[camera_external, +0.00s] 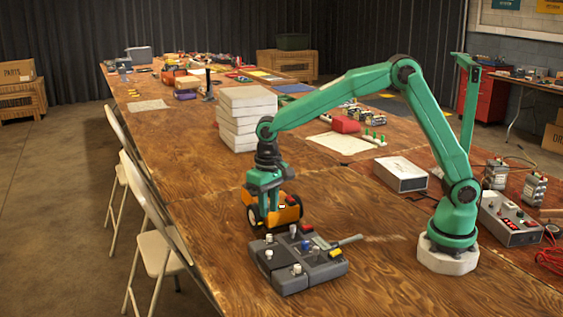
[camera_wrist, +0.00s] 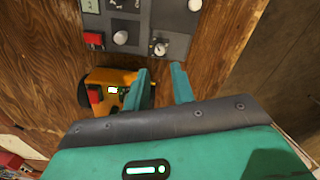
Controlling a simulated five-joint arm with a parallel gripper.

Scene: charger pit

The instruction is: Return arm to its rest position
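My arm reaches out to the left over the table in the external view, bent at a high elbow. My gripper (camera_external: 264,208) points down beside a small orange wheeled robot (camera_external: 288,213), behind the grey charger console (camera_external: 300,272). In the wrist view my gripper (camera_wrist: 160,71) has its two teal fingers apart, with nothing between them. The orange robot (camera_wrist: 104,76) lies left of the fingers, and the left finger partly covers its wheel. The console (camera_wrist: 132,20), with knobs and a red block, lies beyond the fingertips. I cannot tell whether a finger touches the orange robot.
A stack of pale blocks (camera_external: 246,118) stands on the table behind my gripper. A white box (camera_external: 400,174) and a control box with a red button (camera_external: 510,218) flank my base. Folding chairs (camera_external: 150,205) line the left edge.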

